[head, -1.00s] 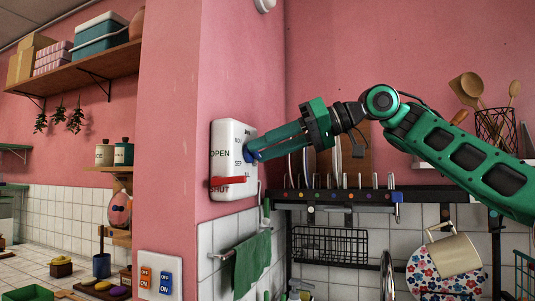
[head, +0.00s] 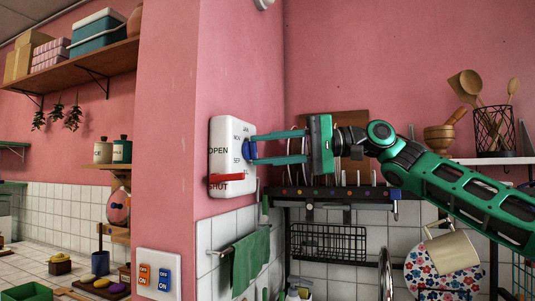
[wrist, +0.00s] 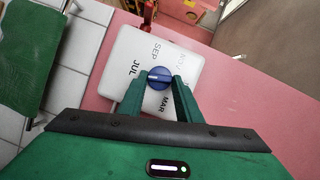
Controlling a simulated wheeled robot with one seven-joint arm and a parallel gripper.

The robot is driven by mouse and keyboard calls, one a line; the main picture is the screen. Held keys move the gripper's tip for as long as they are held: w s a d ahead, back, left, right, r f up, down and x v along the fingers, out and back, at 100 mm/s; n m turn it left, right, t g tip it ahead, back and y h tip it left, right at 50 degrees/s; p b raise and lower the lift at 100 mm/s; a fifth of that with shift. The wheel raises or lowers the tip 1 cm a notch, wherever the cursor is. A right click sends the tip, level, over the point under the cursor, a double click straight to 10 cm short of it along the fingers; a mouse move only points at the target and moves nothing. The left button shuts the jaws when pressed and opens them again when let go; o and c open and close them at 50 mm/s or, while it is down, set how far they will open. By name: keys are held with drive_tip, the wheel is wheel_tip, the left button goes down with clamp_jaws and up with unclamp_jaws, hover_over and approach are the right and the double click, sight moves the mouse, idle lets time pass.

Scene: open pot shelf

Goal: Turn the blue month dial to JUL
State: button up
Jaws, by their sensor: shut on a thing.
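The blue month dial (head: 249,149) sticks out of a white panel (head: 229,130) on the pink wall. In the wrist view the dial (wrist: 160,77) sits between my two green fingers, with month words around it; JUL is to its left, SEP above and MAR below. A pale line runs across the dial's face, roughly level, with one end toward JUL; I cannot tell which end is the pointer. My gripper (head: 252,150) reaches in from the right and is shut on the dial; it also shows in the wrist view (wrist: 160,86).
A red lever (head: 227,178) sits low on the same panel, between the words OPEN and SHUT, close to SHUT. A green towel (head: 250,258) hangs below. A dark rack (head: 335,194) with plates runs beneath my arm. Two switches (head: 154,278) are on the pillar.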

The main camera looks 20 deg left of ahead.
drive_tip(key=shift+w+f+m+g+y, duration=0.15)
drive_tip(key=shift+f+m+g+y, duration=0.2)
drive_tip(key=shift+m, duration=0.75)
drive_tip(key=o, duration=1)
drive_tip(key=shift+o, duration=0.2)
drive_tip(key=shift+r, duration=0.1)
drive_tip(key=v, duration=1)
drive_tip(key=shift+d, duration=0.3)
drive_tip(key=shift+f, duration=0.2)
